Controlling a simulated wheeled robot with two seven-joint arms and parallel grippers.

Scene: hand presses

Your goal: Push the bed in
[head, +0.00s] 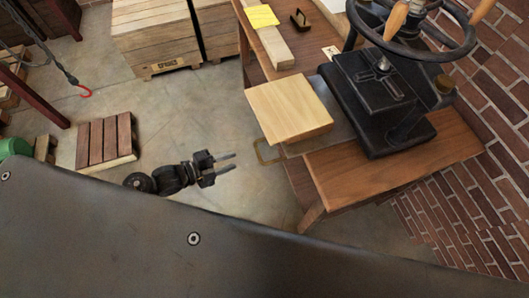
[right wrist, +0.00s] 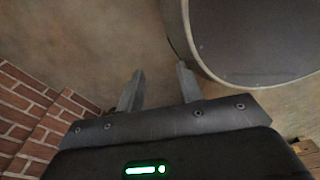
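The black iron press (head: 385,95) stands on a wooden bench. Its bed, a grey metal plate (head: 337,118), sticks out from the press toward the left. A pale wooden block (head: 290,108) lies on the bed's outer part. A brass-coloured loop handle (head: 268,154) shows at the bed's outer end. My left gripper (head: 233,162) is open and empty, left of the handle and apart from it, with its fingers pointing right. My right gripper (right wrist: 159,80) is open and empty over bare floor in the right wrist view. It is not visible in the head view.
The wooden bench (head: 385,165) also holds a plank with a yellow pad (head: 262,16). A brick wall (head: 480,195) rises at the right. A pallet (head: 105,141), a wooden crate (head: 155,35) and a hanging red hook (head: 85,91) are at the left. Floor around my left gripper is clear.

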